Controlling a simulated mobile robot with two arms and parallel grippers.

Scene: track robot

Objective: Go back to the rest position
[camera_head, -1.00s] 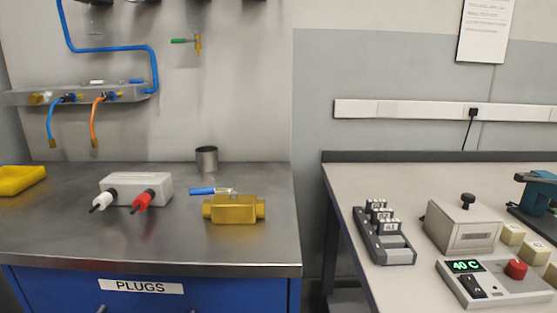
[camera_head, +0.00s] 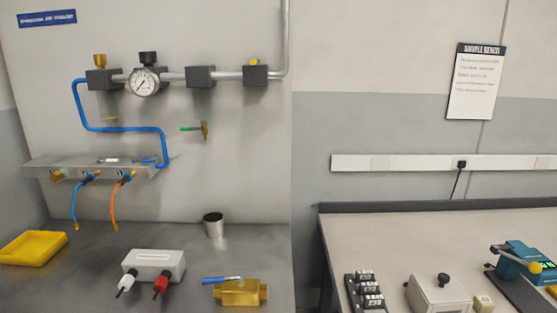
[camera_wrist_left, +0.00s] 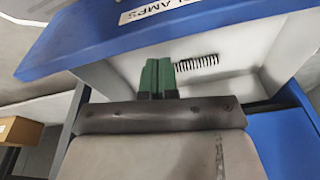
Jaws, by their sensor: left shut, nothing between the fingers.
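My left gripper (camera_wrist_left: 158,78) shows in the left wrist view with its two green fingers pressed together and nothing between them. It points toward a light-coloured recess (camera_wrist_left: 225,70) framed by blue panels, under a blue edge with a label ending in "AMPS" (camera_wrist_left: 160,10). I cannot tell how far the fingers are from it. Neither of my grippers shows in the head view, and my right gripper is in no view.
A dark coil (camera_wrist_left: 197,62) lies beside the fingertips. The metal bench holds a yellow tray (camera_head: 33,248), a white box (camera_head: 153,264), a brass valve (camera_head: 240,292) and a metal cup (camera_head: 213,225). A pale bench (camera_head: 400,240) stands right.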

